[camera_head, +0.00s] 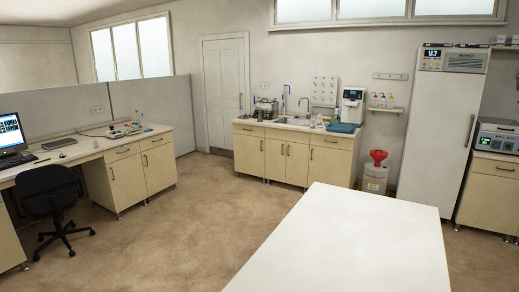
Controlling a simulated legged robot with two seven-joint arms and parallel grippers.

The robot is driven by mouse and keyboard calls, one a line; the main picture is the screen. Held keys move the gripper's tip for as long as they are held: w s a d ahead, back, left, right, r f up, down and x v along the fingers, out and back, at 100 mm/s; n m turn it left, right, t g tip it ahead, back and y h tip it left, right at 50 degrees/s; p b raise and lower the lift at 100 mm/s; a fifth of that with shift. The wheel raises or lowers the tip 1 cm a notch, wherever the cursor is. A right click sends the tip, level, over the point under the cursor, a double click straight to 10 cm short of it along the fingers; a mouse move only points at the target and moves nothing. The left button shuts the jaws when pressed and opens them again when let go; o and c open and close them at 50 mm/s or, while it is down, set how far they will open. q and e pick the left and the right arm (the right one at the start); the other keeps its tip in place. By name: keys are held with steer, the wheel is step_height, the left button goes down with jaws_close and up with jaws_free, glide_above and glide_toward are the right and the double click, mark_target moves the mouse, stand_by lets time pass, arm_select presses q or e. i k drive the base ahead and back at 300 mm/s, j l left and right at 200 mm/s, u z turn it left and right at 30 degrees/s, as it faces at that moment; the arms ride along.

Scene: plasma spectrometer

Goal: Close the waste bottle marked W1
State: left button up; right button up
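A whitish floor container (374,182) with a red funnel-like top (378,156) stands between the sink cabinet and the tall white cabinet. It is the only thing in view that looks like a waste bottle, but no W1 mark can be read at this distance. Whether the red top is open or shut is too small to tell. Neither of my grippers is in view.
A white table (350,240) fills the lower right foreground. The sink counter (290,128) and tall white cabinet (440,130) stand along the back wall. A black chair (52,195) is at the left desk. The brown floor (190,230) left of the table is clear.

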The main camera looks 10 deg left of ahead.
mark_target(312, 121)
steer(key=i+j+u, duration=0.25)
steer(key=j, duration=0.3)
steer(key=i+j+u, duration=0.25)
steer(key=j, duration=0.25)
steer(key=i+j+u, duration=0.25)
steer(key=j, duration=0.25)
steer(key=i+j+u, duration=0.25)
steer(key=i+j, duration=0.15)
steer(key=i, duration=0.2)
steer(key=i+j, duration=0.15)
steer(key=i, duration=0.25)
steer(key=i+j, duration=0.2)
steer(key=i, duration=0.15)
steer(key=i+l+z, duration=0.2)
steer(key=i+z, duration=0.75)
steer(key=i+j+z, duration=0.15)
steer(key=i+z, duration=0.65)
steer(key=i, duration=2)
steer(key=i+l, duration=0.1)
steer(key=i, duration=1.8)
